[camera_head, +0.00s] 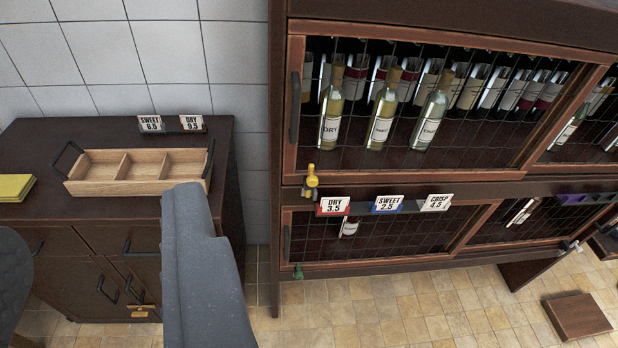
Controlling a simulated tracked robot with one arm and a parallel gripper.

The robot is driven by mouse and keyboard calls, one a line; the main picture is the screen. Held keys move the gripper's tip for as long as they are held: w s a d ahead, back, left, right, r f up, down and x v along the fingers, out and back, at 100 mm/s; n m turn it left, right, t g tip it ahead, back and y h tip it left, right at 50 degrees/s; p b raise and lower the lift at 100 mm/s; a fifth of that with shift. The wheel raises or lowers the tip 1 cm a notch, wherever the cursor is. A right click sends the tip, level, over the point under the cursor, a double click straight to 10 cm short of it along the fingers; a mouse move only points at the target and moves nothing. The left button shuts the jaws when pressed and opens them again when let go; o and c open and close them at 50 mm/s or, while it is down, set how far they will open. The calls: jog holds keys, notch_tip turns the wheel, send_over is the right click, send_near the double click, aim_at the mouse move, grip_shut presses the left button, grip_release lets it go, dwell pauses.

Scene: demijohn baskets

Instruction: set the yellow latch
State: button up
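The yellow latch (311,183) is a small bright yellow piece on the dark wooden frame of the wine cabinet, below the lower left corner of the upper mesh door (400,178). Its tip points upward, in front of the frame. A grey-blue part of my gripper (197,250) rises from the bottom edge, left of the latch and apart from it. Its fingertips cannot be made out separately, so its opening is unclear. Nothing is seen held.
Several bottles stand behind the upper mesh. Price tags (387,204) stand right of the latch. A green latch (298,272) sits below. An empty three-part wooden tray (75,188) rests on the left cabinet (60,140). A wooden block (577,316) lies on the tiled floor.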

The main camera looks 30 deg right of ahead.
jog(key=shift+o, duration=0.5)
jog(key=shift+f, duration=0.1)
jog(key=w+d+f+h+b, duration=0.1)
jog(key=w+d+f, duration=0.4)
jog(key=w+f, duration=0.5)
jog(key=t+h+b, duration=0.1)
jog(key=h+b, duration=0.1)
jog(key=h, duration=0.1)
send_near(312, 183)
jog(key=s+a+r, duration=0.3)
jog(key=a+r, duration=0.3)
jog(key=r, duration=0.2)
jog(key=d+f+t+h, duration=0.1)
jog(key=d+f, duration=0.4)
jog(key=f, duration=0.4)
jog(key=b+x, duration=0.2)
jog(key=x, duration=1.2)
jog(key=shift+a+f+b, duration=0.1)
jog(key=shift+f+b, duration=0.05)
jog(key=shift+b, duration=0.15)
grip_shut()
